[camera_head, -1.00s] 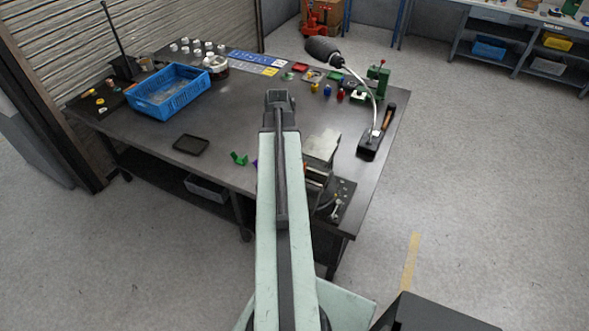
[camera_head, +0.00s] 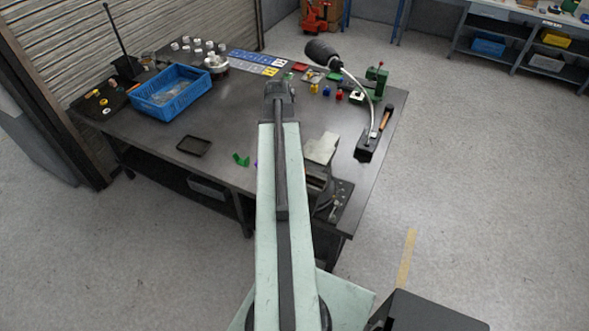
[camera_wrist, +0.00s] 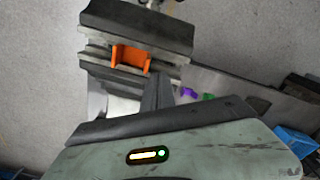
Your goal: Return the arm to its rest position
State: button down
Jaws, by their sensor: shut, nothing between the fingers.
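My arm reaches up the middle of the head view over the table (camera_head: 225,125), ending in a dark wrist (camera_head: 279,92). In the wrist view my gripper (camera_wrist: 157,92) shows as narrow dark fingers, closed together and empty. A grey vise (camera_head: 321,150) stands at the table's near right edge, right of my arm. It also shows in the wrist view (camera_wrist: 135,22), with an orange bracket (camera_wrist: 130,57) between its jaws. The fingers are apart from the bracket in the picture; their depth is unclear.
A green bracket (camera_head: 241,160) and a purple piece (camera_wrist: 189,92) lie near the vise. A black tray (camera_head: 193,146), a blue bin (camera_head: 170,92) and a lamp (camera_head: 366,147) stand on the table. Open floor (camera_head: 480,200) lies to the right.

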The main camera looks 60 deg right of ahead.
dwell(0.4)
jog(key=w+a+f+n+b, duration=0.3)
jog(key=w+a+f+b, duration=0.4)
jog(key=w+a, duration=0.35)
jog(key=w+a+f+n+b, duration=0.3)
jog(key=w+a+f+b, duration=0.4)
jog(key=w+a, duration=0.35)
jog(key=w+a+f+n+b, duration=0.1)
jog(key=a+f+n+b, duration=0.1)
jog(key=a, duration=0.7)
jog(key=w+a+f+n+b, duration=0.1)
jog(key=a+f+b, duration=0.3)
jog(key=a, duration=0.6)
jog(key=w+a+f+n+b, duration=0.1)
jog(key=a+f+n+b, duration=0.2)
jog(key=a, duration=0.7)
jog(key=shift+w+f+b, duration=0.3)
jog(key=shift+b, duration=0.1)
jog(key=c, duration=2.1)
grip_release()
jog(key=shift+s+r, duration=0.2)
jog(key=shift+r, duration=0.1)
jog(key=shift+c, duration=0.2)
jog(key=o, duration=0.6)
jog(key=shift+d, duration=0.15)
